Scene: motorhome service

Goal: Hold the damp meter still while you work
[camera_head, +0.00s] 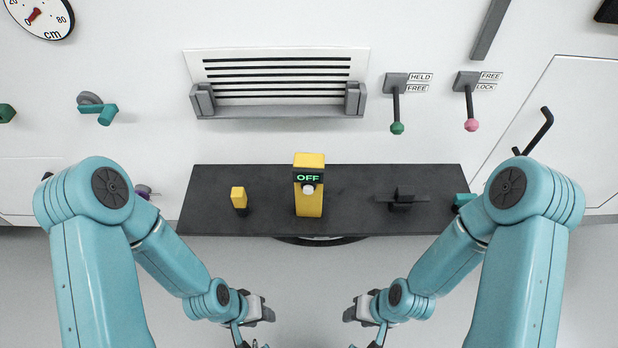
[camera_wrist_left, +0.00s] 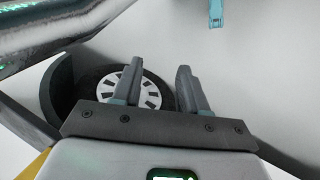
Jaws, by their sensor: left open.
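The damp meter appears to be the yellow device (camera_head: 309,200) with a green "OFF" display and a pale round knob, upright at the middle of the dark shelf (camera_head: 350,212). My left gripper (camera_head: 264,313) is below and left of it in the head view, clear of the shelf. In the left wrist view its two fingers (camera_wrist_left: 160,72) stand apart with nothing between them. My right gripper (camera_head: 352,314) is below and right of the meter, also apart from it; its finger gap is too small to make out. The meter is not recognisable in the left wrist view.
A small yellow-and-black item (camera_head: 239,198) and a dark clamp-like fixture (camera_head: 402,199) flank the meter. Above are a vent (camera_head: 277,75), a green-knobbed lever (camera_head: 397,127) marked HELD/FREE and a pink-knobbed lever (camera_head: 471,124) marked FREE/LOCK. A wheel (camera_wrist_left: 140,92) lies beyond my left fingers.

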